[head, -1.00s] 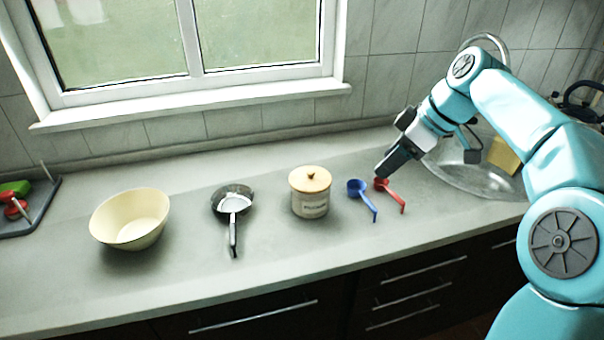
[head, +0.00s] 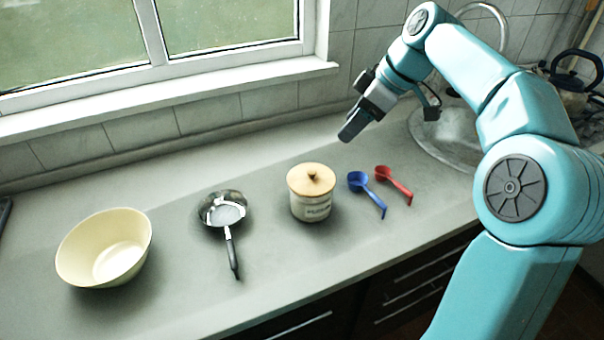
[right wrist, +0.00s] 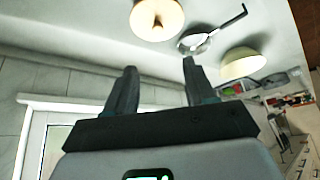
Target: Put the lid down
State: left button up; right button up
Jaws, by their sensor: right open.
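The round wooden lid (head: 310,181) with a small dark knob sits on top of the cream enamel pot (head: 312,208), which has dark lettering on its front. The lid also shows in the right wrist view (right wrist: 157,18), seen at the top edge, where it hides most of the pot. My right gripper (head: 347,133) is above the counter, behind and to the right of the pot, apart from the lid. Its two fingers are spread with nothing between them in the right wrist view (right wrist: 160,70). My left gripper is not in view.
On the counter (head: 180,310), a blue scoop (head: 366,190) and a red scoop (head: 394,182) lie right of the pot. A sink (head: 440,142) is at the back right.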

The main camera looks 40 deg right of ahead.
send_near(312, 171)
jog(key=b+x, duration=0.1)
jog(key=x, duration=0.1)
jog(key=shift+w+a+f, duration=0.15)
jog(key=shift+w+a, duration=0.05)
jog(key=shift+a, duration=0.05)
jog(key=shift+w+f, duration=0.1)
jog(key=shift+f, duration=0.4)
jog(key=x, duration=0.5)
jog(key=shift+d, duration=0.15)
grip_shut()
